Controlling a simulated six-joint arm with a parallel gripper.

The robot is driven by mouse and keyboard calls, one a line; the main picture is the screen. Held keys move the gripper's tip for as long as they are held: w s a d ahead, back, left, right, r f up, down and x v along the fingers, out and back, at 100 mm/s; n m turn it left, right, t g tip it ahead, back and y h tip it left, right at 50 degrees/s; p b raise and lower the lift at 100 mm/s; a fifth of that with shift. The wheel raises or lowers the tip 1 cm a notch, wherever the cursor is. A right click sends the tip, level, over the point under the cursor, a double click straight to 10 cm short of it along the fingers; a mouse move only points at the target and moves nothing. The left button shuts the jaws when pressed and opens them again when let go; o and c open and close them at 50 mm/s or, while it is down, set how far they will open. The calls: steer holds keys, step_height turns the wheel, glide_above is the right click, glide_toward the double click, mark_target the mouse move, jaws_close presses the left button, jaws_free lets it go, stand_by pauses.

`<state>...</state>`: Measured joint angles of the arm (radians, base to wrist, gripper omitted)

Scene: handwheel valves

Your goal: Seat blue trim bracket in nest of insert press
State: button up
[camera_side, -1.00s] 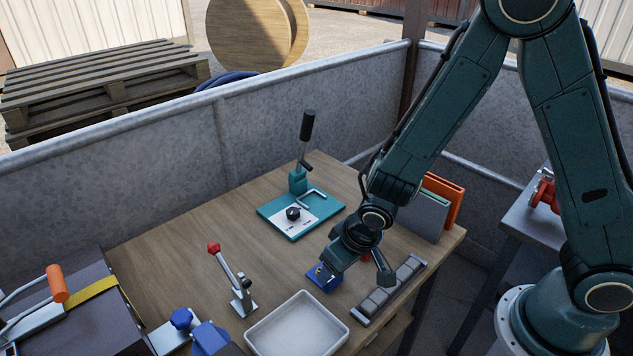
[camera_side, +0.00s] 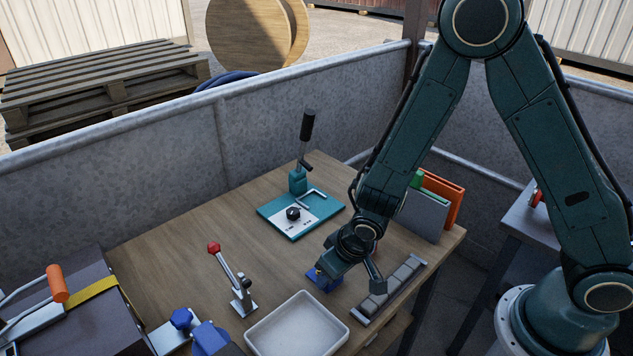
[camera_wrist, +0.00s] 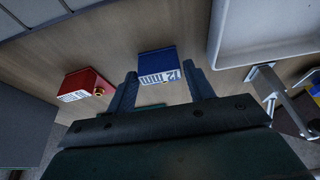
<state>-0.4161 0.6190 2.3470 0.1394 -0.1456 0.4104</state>
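The blue bracket (camera_side: 321,281) sits on the wooden table behind the white tray, partly hidden by my gripper in the side view. My gripper (camera_wrist: 159,77) is open and empty, with one finger on each side of the bracket's near end. I cannot tell whether they touch it. The insert press (camera_side: 298,180) stands farther back, with a teal base, a black-handled lever and a white plate (camera_side: 303,222) bearing a black round part.
The white tray (camera_side: 262,332) lies in front. A red block (camera_wrist: 85,84) sits beside the bracket. A rack of grey blocks (camera_side: 388,292) is to the right, with upright folders (camera_side: 425,213) behind. A red-knobbed clamp (camera_side: 238,285) stands left. Table between bracket and press is clear.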

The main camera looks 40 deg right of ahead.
steer(key=c, duration=0.5)
steer(key=shift+o, duration=0.2)
steer(key=shift+r, duration=0.15)
steer(key=shift+r, duration=2.35)
steer(key=shift+w+d, duration=0.25)
steer(key=shift+w, duration=0.2)
steer(key=w+d+r, duration=0.2)
steer(key=w+d, duration=1.1)
steer(key=d, duration=0.1)
steer(key=shift+d+r, duration=0.15)
steer(key=shift+d, duration=0.25)
